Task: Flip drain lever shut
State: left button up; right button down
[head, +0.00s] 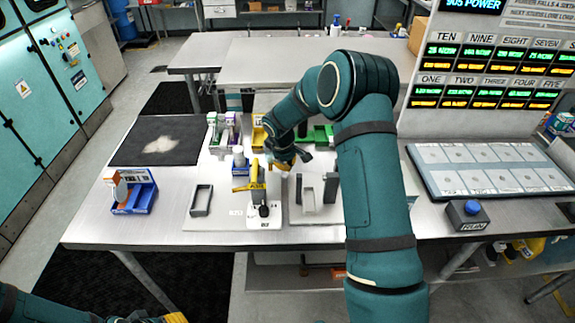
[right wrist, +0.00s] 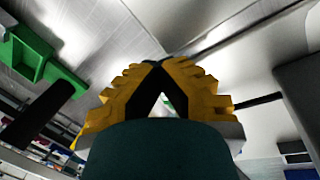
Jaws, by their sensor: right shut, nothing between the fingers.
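A yellow fixture with an arm-like part, which looks like the drain lever (head: 254,186), stands on a white plate at the middle of the table in the head view. A black knob (head: 264,210) is at its front. I cannot tell whether the lever is open or shut. My right gripper (head: 284,163) is just above and right of the fixture, apart from it as far as I can see. In the right wrist view its yellow fingers (right wrist: 160,68) meet at the tips with nothing between them. My left gripper (head: 172,318) shows only as a yellow bit at the bottom edge.
A grey upright holder (head: 309,200) stands right of the fixture, and a grey frame (head: 201,200) lies left. A blue box (head: 142,198) is farther left, by a black mat (head: 130,146). Green bins (head: 320,135) are behind.

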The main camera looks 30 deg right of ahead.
aim_at(281, 181)
jog(key=shift+s+a+f+m+b, duration=0.35)
jog(key=shift+m+b, duration=0.2)
jog(key=shift+m, duration=0.35)
jog(key=m, duration=0.1)
jog(key=a+m+g+b, duration=0.1)
jog(key=shift+s+a+m, duration=0.1)
jog(key=shift+s+m, duration=0.25)
jog(key=shift+m, duration=0.05)
jog(key=shift+s+a+r+m+g, duration=0.15)
jog(key=shift+a+m, duration=0.15)
jog(key=shift+m, duration=0.3)
jog(key=shift+s+a+f+m+g, duration=0.15)
jog(key=shift+a+m, duration=0.1)
jog(key=shift+m, duration=0.35)
jog(key=shift+a+m+g, duration=0.15)
jog(key=shift+a+m, duration=0.2)
jog(key=shift+m, duration=0.35)
jog(key=shift+a+m+g, duration=0.15)
jog(key=shift+a+m, duration=0.15)
jog(key=shift+m, duration=0.4)
jog(key=shift+a, duration=0.1)
jog(key=c, duration=1)
grip_release()
jog(key=shift+w+r, duration=0.15)
jog(key=shift+r, duration=0.1)
